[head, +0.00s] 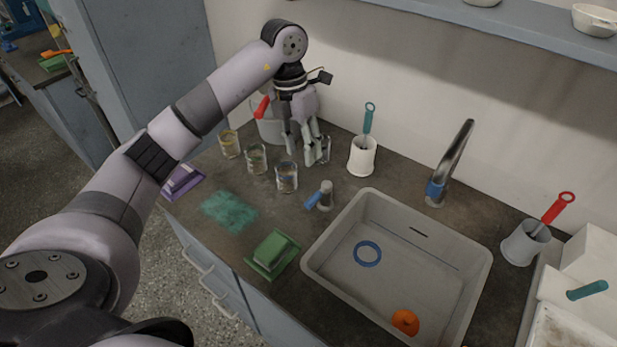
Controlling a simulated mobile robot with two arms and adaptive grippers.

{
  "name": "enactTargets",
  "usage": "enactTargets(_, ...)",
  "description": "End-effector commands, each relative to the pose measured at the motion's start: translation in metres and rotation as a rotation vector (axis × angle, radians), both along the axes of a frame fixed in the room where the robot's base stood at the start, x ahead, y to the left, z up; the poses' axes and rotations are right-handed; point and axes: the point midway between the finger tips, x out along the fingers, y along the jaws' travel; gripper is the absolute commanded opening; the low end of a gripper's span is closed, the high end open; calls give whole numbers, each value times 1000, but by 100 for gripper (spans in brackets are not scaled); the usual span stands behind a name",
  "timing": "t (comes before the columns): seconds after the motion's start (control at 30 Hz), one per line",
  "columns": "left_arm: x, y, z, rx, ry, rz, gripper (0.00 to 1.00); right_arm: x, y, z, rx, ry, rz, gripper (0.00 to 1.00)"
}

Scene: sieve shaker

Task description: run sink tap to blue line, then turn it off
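The grey sink basin (330,238) is set in the dark worktop. A thin blue line (440,262) runs along its inner back wall. No water is clearly visible in it. The curved metal tap spout (457,155) stands behind the basin, with a blue band at its base. A short grey post with a blue lever (314,200) stands at the basin's back left corner; the lever points left and down. My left gripper (303,156) points down behind and above this lever, apart from it, near the glass beakers. Its fingers look spread and empty. My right gripper is not in view.
Several glass beakers (287,177) stand left of the lever. A white pot with a teal-handled brush (362,157) is behind it. A blue ring (367,253) and an orange object (405,321) lie in the basin.

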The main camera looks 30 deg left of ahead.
Motion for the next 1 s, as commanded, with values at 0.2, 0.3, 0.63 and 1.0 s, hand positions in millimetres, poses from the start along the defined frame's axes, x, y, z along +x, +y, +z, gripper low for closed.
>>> enactTargets(0.2, -2, -8, -43, -2, 5, -2, 40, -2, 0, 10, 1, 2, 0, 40)
enactTargets(0.3, -3, -11, -63, -3, 4, -4, 40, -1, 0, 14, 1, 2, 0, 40)
enactTargets(0.63, -4, -21, -123, -4, 2, -2, 40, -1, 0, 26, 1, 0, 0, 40)
enactTargets(1.0, -3, -24, -148, -3, -2, -3, 40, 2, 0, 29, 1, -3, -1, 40)
